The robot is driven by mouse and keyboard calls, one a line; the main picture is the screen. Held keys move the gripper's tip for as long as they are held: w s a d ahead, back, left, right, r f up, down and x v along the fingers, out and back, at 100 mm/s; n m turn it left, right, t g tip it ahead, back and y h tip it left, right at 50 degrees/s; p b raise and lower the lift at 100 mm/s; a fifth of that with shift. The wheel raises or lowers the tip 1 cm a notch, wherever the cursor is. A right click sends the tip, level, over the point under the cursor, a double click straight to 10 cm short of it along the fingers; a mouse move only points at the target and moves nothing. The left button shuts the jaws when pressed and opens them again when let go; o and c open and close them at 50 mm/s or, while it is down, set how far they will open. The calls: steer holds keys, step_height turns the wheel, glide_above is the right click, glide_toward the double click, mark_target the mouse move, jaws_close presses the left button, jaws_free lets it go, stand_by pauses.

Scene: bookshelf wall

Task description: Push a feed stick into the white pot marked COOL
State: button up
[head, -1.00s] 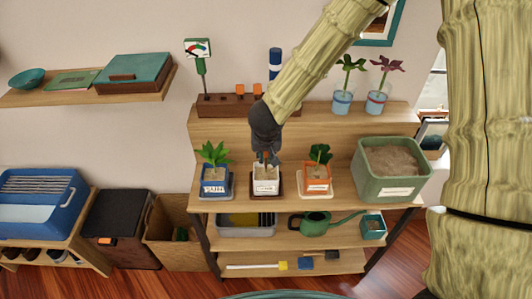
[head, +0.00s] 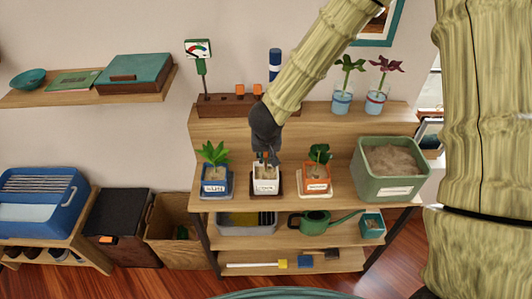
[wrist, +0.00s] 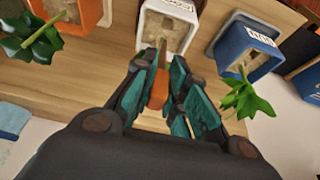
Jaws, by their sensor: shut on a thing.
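My gripper (wrist: 163,84) is shut on an orange feed stick (wrist: 159,88). In the head view my gripper (head: 266,156) points down just above the white pot. The stick's lower end reaches toward the soil; I cannot tell how deep it is. Two more orange feed sticks (head: 241,89) (head: 257,89) stand in a brown wooden block (head: 222,106) behind.
A blue pot (head: 216,187) with a green plant stands to the left of the white pot. An orange pot (head: 316,186) with a plant stands to the right. A green soil tub (head: 388,184) is farther right. Two glasses with plants (head: 342,103) stand on the back ledge.

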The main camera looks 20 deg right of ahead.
steer(key=shift+f+b, duration=1.8)
steer(key=shift+f, duration=2.4)
steer(key=o, duration=0.8)
steer(key=shift+o, duration=0.6)
steer(key=o, duration=0.3)
steer(key=p+v, duration=0.2)
steer(key=v, duration=0.1)
steer(key=p+v, duration=0.6)
steer(key=shift+w+d+r, duration=0.1)
steer(key=shift+w, duration=0.2)
